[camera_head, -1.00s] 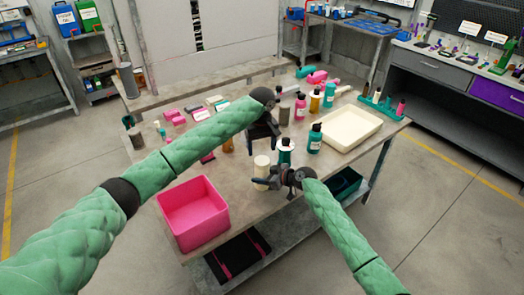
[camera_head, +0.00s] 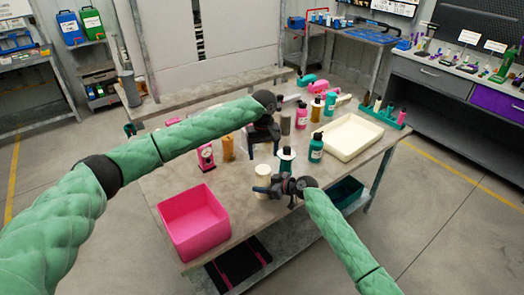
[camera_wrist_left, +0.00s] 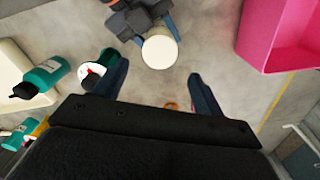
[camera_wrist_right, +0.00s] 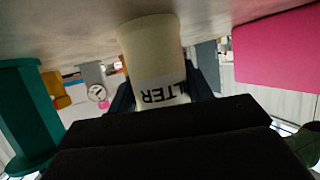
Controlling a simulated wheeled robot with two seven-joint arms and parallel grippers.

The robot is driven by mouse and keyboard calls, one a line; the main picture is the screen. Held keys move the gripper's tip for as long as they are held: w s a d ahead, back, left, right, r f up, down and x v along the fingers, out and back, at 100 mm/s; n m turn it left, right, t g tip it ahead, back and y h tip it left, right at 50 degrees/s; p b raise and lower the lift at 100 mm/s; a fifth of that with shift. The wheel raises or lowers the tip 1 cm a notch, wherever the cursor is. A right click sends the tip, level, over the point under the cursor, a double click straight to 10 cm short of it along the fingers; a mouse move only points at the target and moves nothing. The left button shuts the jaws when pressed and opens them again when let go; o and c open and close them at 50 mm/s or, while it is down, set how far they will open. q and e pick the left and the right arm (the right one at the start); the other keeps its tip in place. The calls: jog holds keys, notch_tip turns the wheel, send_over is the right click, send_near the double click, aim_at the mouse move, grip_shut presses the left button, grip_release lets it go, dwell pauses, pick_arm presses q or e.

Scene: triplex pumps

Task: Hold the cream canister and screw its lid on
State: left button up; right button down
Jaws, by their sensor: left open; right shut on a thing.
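The cream canister (camera_head: 262,178) stands upright near the table's front edge in the head view. My right gripper (camera_head: 269,189) is shut on it from the right, low on its body. In the right wrist view the canister (camera_wrist_right: 150,48) appears upside down, with a dark-lettered label between the fingers. In the left wrist view its top (camera_wrist_left: 160,48) is a smooth cream disc; I cannot tell whether that is the lid. My left gripper (camera_head: 263,148) is open and empty above the table, beyond the canister. Its fingers (camera_wrist_left: 157,76) show apart in the left wrist view. No separate lid is identifiable.
A pink bin (camera_head: 193,222) stands at the front left. A teal bottle (camera_head: 285,162) with a dark cap is just beyond the canister, and another (camera_head: 316,147) is right of it. A cream tray (camera_head: 348,139) lies at the right. A pink gauge (camera_head: 206,157) stands at the left.

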aim_at(263, 169)
pick_arm(q)
jog(key=shift+f, duration=4)
jog(key=c, duration=0.9)
jog(key=o, duration=1)
jog(key=shift+r, duration=2.3)
